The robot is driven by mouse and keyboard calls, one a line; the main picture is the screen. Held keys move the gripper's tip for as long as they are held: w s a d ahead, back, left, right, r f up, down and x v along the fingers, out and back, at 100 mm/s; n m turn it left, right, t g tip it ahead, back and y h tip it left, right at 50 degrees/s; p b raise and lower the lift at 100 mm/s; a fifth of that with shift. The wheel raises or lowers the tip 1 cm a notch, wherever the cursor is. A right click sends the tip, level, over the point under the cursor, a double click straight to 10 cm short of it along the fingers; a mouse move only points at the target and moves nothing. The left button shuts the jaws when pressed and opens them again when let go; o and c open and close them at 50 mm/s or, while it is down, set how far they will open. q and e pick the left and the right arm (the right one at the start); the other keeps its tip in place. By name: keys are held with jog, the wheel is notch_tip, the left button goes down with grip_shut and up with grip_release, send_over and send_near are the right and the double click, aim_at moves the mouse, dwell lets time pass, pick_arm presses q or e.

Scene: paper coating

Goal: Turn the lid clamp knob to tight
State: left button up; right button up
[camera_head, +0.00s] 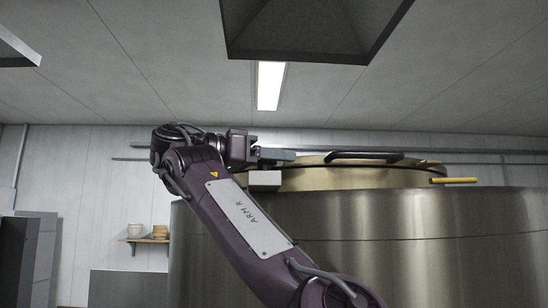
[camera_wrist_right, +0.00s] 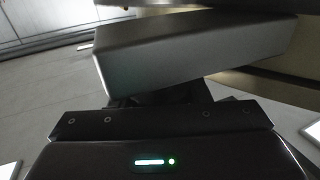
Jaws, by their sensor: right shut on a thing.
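My right gripper (camera_head: 272,156) is at the left edge of the vat's lid, its fingers pointing right towards the rim. It is shut on the lid clamp knob, which the fingers hide almost wholly. Just below the fingers a pale grey block (camera_head: 264,181) sits at the vat's upper left rim; I cannot tell whether it is part of the clamp. The brass-coloured lid (camera_head: 350,178) lies on top of the steel vat (camera_head: 400,235). In the right wrist view a broad grey finger (camera_wrist_right: 190,52) fills the middle and covers what is held. My left gripper is out of view.
A black handle (camera_head: 363,156) lies across the lid, and a yellow bar (camera_head: 453,180) sticks out at its right. A dark hood (camera_head: 305,30) hangs above. A wall shelf (camera_head: 148,240) with bowls is at the left. The space left of my right arm is free.

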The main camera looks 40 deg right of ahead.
dwell(0.5)
jog(key=o, duration=1)
